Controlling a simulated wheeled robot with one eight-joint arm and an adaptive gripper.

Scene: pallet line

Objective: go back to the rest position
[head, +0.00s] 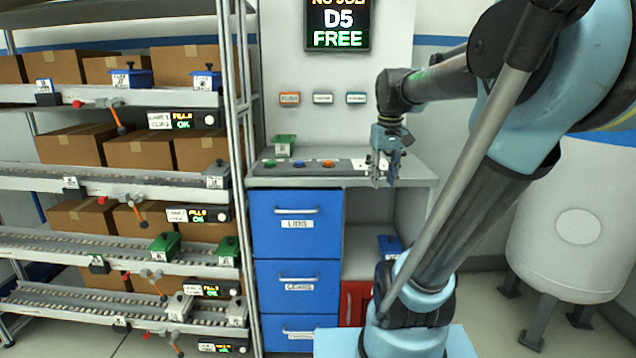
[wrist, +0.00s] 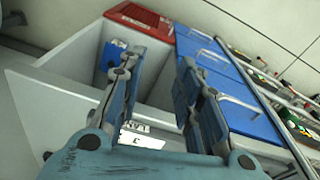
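My gripper (head: 386,168) hangs at the end of my arm, in front of the right part of the grey counter (head: 412,172). In the wrist view my gripper (wrist: 168,95) shows two blue-grey fingers that stand apart, with nothing between them. The grey counter edge, a white label and the blue drawers (wrist: 212,68) lie behind the fingers in that view. Whether the fingers touch the counter is hard to tell in the head view.
A blue drawer cabinet (head: 298,224) stands under the counter. A green bin (head: 285,145) sits on it at left. A flow rack (head: 130,184) with cartons fills the left side. A white tank (head: 575,220) stands at right. A screen (head: 338,24) reads "D5 FREE".

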